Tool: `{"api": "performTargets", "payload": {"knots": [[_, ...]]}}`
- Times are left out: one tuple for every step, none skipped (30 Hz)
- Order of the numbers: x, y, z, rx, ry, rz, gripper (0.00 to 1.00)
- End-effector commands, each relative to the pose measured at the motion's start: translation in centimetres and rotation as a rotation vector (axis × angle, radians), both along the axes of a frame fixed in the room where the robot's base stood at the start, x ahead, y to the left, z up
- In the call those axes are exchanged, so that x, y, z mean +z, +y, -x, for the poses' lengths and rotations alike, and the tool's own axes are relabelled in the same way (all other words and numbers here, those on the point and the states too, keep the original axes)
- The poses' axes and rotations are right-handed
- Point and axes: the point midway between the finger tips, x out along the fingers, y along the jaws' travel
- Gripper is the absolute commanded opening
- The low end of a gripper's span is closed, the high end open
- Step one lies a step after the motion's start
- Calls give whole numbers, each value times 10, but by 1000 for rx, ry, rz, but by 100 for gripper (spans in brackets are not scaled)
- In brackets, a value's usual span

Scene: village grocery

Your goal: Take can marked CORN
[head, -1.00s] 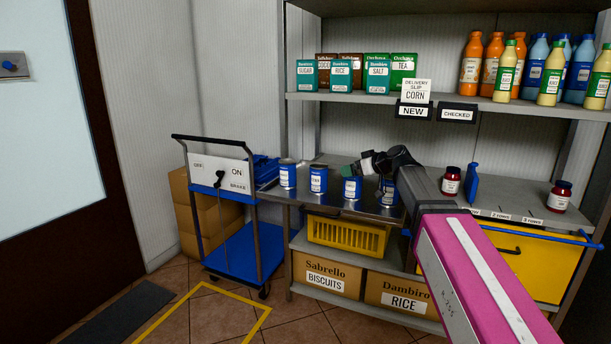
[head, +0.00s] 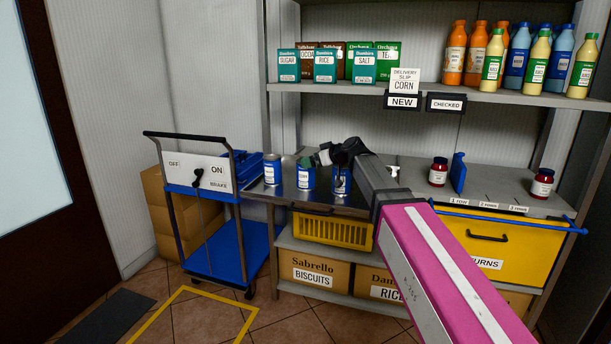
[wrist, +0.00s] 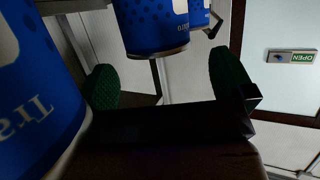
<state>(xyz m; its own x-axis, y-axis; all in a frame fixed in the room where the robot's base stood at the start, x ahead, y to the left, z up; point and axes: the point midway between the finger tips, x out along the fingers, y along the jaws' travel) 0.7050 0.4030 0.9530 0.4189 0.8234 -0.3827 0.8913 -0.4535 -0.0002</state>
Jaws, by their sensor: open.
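Blue cans with white labels stand in a row on the steel counter (head: 372,204): a left can (head: 272,170), a middle can (head: 305,178) and a right can (head: 341,184) partly behind my gripper. Their small print is not legible, so I cannot tell which is CORN. My gripper (head: 320,157) is over the right part of the row. In the wrist view, turned upside down, my gripper (wrist: 167,82) is open, its green pads apart. A blue can (wrist: 155,28) stands beyond the gap between them. Another blue can (wrist: 35,110), lettered "Tra", is close at the left.
A delivery slip reading CORN (head: 405,80) stands above a NEW tag (head: 404,102) on the upper shelf. Red-labelled jars (head: 438,172) and a blue divider (head: 458,172) are on the counter's right. A blue trolley (head: 220,255) stands left.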

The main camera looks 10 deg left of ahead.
Motion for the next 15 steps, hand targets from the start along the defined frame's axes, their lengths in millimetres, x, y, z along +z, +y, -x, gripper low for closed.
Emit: {"api": "performTargets", "payload": {"knots": [[-1, 3, -2, 0, 0, 0, 100], [-2, 4, -3, 0, 0, 0, 100], [-3, 5, -3, 0, 0, 0, 100], [-3, 6, -4, 0, 0, 0, 100], [-4, 8, -6, 0, 0, 0, 100], [-6, 11, -8, 0, 0, 1, 100], [-8, 14, -10, 0, 0, 1, 100], [-10, 17, -12, 0, 0, 1, 100], [-13, 21, -15, 0, 0, 1, 100], [-15, 25, -17, 1, 1, 1, 100], [-17, 28, -19, 1, 1, 1, 100], [-19, 34, -21, 2, 1, 1, 100], [-20, 37, -23, 2, 1, 1, 100], [-22, 39, -24, 1, 1, 1, 100], [-23, 42, -25, 0, 0, 0, 100]]}}
